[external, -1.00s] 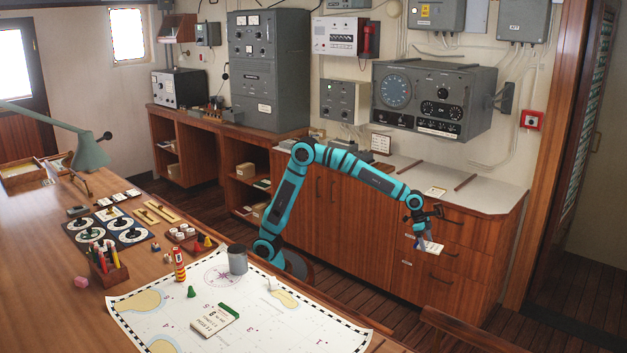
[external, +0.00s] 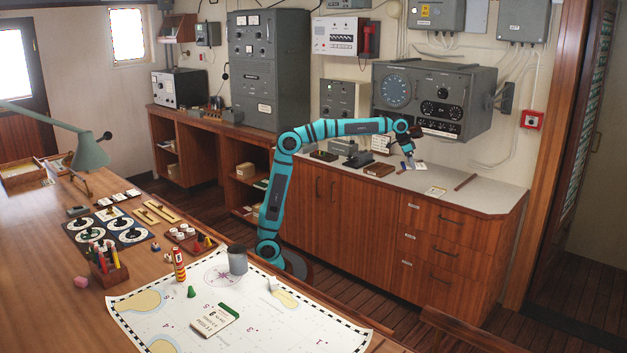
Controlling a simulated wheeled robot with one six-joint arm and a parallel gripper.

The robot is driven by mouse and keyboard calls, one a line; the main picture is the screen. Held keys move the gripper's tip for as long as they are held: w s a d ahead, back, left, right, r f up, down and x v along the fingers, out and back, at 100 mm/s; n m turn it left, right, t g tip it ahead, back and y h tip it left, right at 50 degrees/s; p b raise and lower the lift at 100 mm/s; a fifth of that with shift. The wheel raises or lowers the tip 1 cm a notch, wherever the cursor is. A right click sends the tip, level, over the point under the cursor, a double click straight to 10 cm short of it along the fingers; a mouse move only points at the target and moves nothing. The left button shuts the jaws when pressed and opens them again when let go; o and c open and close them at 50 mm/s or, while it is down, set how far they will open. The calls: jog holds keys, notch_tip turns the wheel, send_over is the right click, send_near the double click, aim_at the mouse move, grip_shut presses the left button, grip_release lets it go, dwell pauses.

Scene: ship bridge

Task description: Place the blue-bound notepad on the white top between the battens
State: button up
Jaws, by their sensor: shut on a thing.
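My gripper (external: 408,157) is shut on the small blue-bound notepad (external: 410,165). It holds the notepad over the white top (external: 487,197) of the wooden cabinet, near the left batten. The notepad is small in view and partly covered by the fingers. The right batten (external: 465,182) lies dark and thin on the white top. The left batten is mostly hidden behind my gripper and the notepad. I cannot tell whether the notepad touches the top.
A pale card (external: 435,191) lies at the front edge of the white top, between the battens. Dark items, including a brown block (external: 379,169), stand to the left. The grey radio set (external: 435,98) hangs on the wall above. The top's right end is clear.

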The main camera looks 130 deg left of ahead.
jog(key=s+a+r+n+g+y, duration=0.1)
jog(key=s+r+n, duration=0.3)
jog(key=s+r, duration=1)
jog(key=s+r+n+g, duration=0.25)
jog(key=s+r, duration=0.55)
jog(key=s, duration=1.2)
jog(key=s+a+r+n+y, duration=0.1)
jog(key=s+r+n, duration=0.4)
jog(key=s+r, duration=0.9)
jog(key=s+a+f, duration=0.4)
jog(key=a+f, duration=0.5)
jog(key=a, duration=0.2)
jog(key=s+a+f, duration=0.4)
jog(key=a+f, duration=0.5)
jog(key=a, duration=0.3)
jog(key=s+a+f+m, duration=0.1)
jog(key=a+f, duration=1)
jog(key=f, duration=0.3)
jog(key=s+a+f, duration=0.2)
jog(key=a+f, duration=0.8)
jog(key=f, duration=0.3)
jog(key=shift+w+f, duration=0.2)
jog(key=shift+f, duration=4.8)
jog(key=shift+f, duration=0.1)
